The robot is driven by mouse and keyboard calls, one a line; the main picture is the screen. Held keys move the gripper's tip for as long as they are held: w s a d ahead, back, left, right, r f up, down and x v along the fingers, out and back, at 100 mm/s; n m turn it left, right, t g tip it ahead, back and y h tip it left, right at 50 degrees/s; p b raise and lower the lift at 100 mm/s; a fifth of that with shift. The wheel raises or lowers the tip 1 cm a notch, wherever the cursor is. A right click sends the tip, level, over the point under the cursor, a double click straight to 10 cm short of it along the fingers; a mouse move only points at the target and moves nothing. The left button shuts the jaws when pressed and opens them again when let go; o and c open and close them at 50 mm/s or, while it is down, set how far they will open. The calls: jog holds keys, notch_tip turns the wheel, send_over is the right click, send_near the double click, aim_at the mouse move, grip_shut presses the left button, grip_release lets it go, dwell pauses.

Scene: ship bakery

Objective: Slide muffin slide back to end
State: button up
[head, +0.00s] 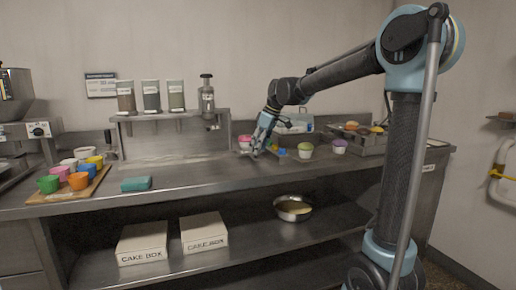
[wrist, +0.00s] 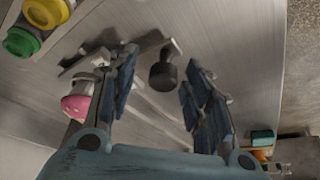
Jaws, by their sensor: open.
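My gripper (head: 257,150) is open above the back of the steel counter, near the middle of the head view. In the wrist view its two blue-grey fingers (wrist: 160,60) stand wide apart. A dark round knob (wrist: 163,76) shows between them, with a pale bar (wrist: 170,48) beside it. The knob appears to belong to the muffin slide, though I cannot tell for certain. Nothing is gripped, and I cannot tell how near the fingers are to the knob. In the head view the arm hides the slide area.
A pink-topped muffin (wrist: 76,106) sits left of the fingers in the wrist view. A board (head: 45,197) of coloured cups and a teal block (head: 136,184) lie left. The counter between is clear.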

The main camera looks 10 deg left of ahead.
jog(key=v, duration=1.2)
jog(key=shift+d+f, duration=0.1)
jog(key=s+d+f+m+h, duration=0.1)
jog(key=s+d+f+m, duration=0.1)
jog(key=s+d+f, duration=0.35)
jog(key=s+d+f+m+t, duration=0.1)
jog(key=s+d+f+m, duration=0.2)
jog(key=d, duration=0.5)
jog(key=s+d+f+m+h, duration=0.1)
jog(key=s+d+f+m, duration=0.1)
jog(key=s+d+f, duration=0.35)
jog(key=s+d+f+m+h, duration=0.1)
jog(key=s+d+f+m, duration=0.3)
jog(key=s+d+f, duration=0.3)
jog(key=s+d+f+m+h, duration=0.1)
jog(key=s+d+f+m, duration=0.2)
jog(key=s+d+f, duration=0.4)
notch_tip(320, 180, down, 5)
jog(key=shift+s+d+r+m, duration=0.15)
jog(key=shift+s+m, duration=0.25)
jog(key=shift+s, duration=0.25)
